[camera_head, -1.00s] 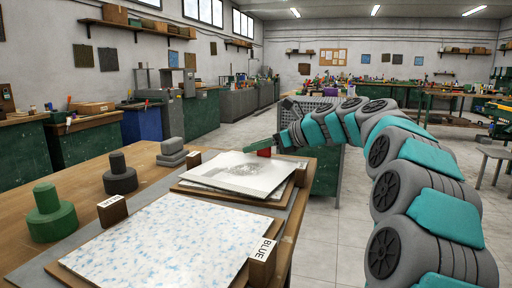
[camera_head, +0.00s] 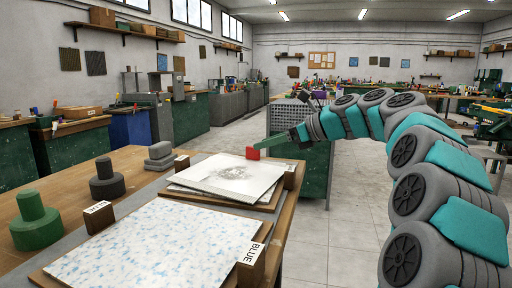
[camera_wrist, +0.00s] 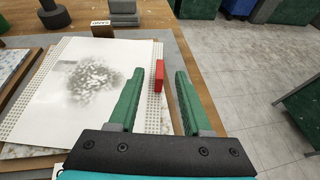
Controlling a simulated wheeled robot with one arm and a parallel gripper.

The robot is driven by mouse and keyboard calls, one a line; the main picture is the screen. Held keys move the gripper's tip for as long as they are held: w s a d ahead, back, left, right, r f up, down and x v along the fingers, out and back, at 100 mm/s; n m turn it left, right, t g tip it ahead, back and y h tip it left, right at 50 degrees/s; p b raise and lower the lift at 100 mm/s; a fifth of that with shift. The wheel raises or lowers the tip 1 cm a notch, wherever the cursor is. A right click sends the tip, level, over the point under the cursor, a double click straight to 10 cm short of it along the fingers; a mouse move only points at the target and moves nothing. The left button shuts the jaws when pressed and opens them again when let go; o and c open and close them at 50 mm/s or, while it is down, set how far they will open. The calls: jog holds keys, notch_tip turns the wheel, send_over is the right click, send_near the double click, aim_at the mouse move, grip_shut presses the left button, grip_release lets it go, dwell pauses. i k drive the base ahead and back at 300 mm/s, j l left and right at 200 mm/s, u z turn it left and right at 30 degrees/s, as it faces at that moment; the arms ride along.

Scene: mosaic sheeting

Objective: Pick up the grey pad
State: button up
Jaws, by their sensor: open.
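The grey pad (camera_head: 160,156) is most likely the light grey, stepped block at the back left of the wooden bench in the head view. It stands upright and free, beyond the sheets; it also shows at the top edge of the wrist view (camera_wrist: 123,12). My gripper (camera_wrist: 160,72) is open, its two green fingers apart. It is over the far right edge of the upper sheet, to the right of the pad and apart from it. A small red block (camera_wrist: 159,75) shows between the fingertips; I cannot tell whether the fingers touch it.
A dark grey knobbed block (camera_head: 107,180) and a green one (camera_head: 36,222) stand left of the pad. A white sheet with a grey patch (camera_head: 225,175) and a blue-speckled sheet (camera_head: 150,245) lie on boards. Wooden label blocks (camera_head: 252,268) stand around them.

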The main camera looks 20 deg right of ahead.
aim_at(161, 158)
jog(key=k+l, duration=0.45)
jog(key=l, duration=0.25)
jog(key=k+l, duration=0.25)
jog(key=l, duration=0.15)
